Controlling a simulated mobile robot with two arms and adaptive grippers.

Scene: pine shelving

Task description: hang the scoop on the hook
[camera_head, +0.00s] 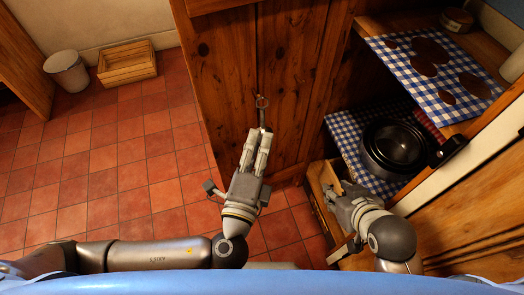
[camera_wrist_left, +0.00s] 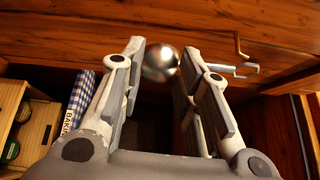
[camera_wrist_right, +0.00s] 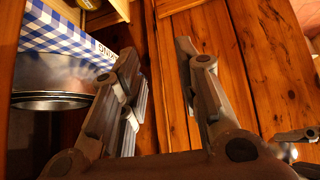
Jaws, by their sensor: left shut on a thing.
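The scoop shows in the left wrist view as a shiny round metal bowl (camera_wrist_left: 160,64) beyond the fingers, with a grey looped handle end (camera_wrist_left: 246,70) to the right. My left gripper (camera_head: 262,134) is shut on the scoop, in front of the pine panel; the grip point is partly hidden by the fingers. In the head view the scoop's ring (camera_head: 262,102) sticks out past the fingertips. A brass-coloured hook (camera_wrist_left: 239,46) is on the wood just above the loop; I cannot tell whether they touch. My right gripper (camera_wrist_right: 157,75) is open and empty, low by the shelves.
Dark pans (camera_head: 395,145) stand on a blue checked cloth on the shelf at right. Another checked cloth (camera_head: 430,65) lies on the upper shelf. A wooden box or drawer (camera_head: 318,190) is beside my right gripper. A crate (camera_head: 127,65) and bin (camera_head: 67,72) stand far left; tiled floor there is clear.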

